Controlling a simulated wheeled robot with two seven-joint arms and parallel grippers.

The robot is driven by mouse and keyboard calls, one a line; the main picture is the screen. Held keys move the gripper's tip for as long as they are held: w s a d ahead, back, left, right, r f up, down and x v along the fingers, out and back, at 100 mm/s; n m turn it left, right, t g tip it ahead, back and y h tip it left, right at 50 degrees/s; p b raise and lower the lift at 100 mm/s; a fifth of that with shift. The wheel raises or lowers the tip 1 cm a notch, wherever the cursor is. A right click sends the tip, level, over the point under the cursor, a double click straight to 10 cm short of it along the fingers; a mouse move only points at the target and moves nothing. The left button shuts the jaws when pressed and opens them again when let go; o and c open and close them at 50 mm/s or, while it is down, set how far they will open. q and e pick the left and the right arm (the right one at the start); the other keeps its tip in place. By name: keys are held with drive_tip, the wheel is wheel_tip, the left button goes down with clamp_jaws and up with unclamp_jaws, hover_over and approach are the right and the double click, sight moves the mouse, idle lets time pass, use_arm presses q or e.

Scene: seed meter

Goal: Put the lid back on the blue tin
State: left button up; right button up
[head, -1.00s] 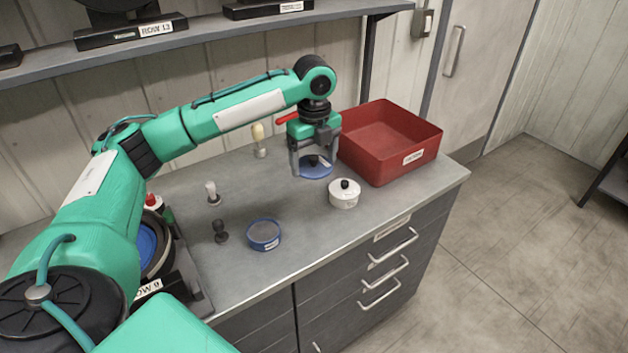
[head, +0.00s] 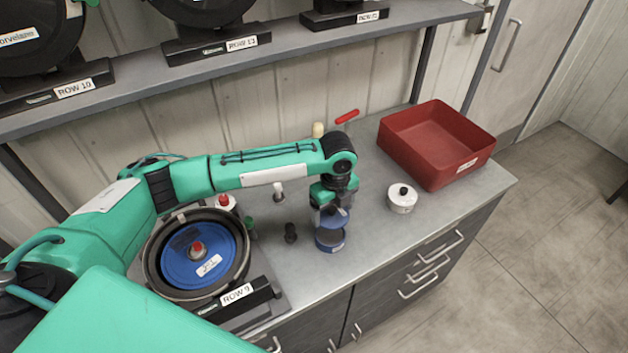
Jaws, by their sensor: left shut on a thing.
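The blue tin (head: 330,242) is open and stands on the grey bench near its front edge. My left gripper (head: 334,210) is directly above it, pointing down. It is shut on the blue lid (head: 337,219), which is held over the tin's opening. A small gap seems to show between lid and tin, with the dark inside visible below the lid. The fingers hide part of the lid, including its knob. My right gripper is not in view.
A white tin with a black-knobbed lid (head: 402,199) stands to the right, before a red bin (head: 437,143). A seed meter (head: 198,256) with a blue disc lies further left.

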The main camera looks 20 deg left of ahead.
use_arm(q)
drive_tip(key=shift+s+f, duration=0.1)
drive_tip(key=shift+s, duration=0.1)
drive_tip(key=shift+f, duration=0.15)
drive_tip(key=shift+d+f+b, duration=0.1)
drive_tip(key=shift+f+b, duration=0.6)
drive_tip(key=shift+b, duration=0.15)
wheel_tip(320, 180, down, 3)
drive_tip(key=b, duration=0.3)
drive_tip(key=shift+f, duration=0.9)
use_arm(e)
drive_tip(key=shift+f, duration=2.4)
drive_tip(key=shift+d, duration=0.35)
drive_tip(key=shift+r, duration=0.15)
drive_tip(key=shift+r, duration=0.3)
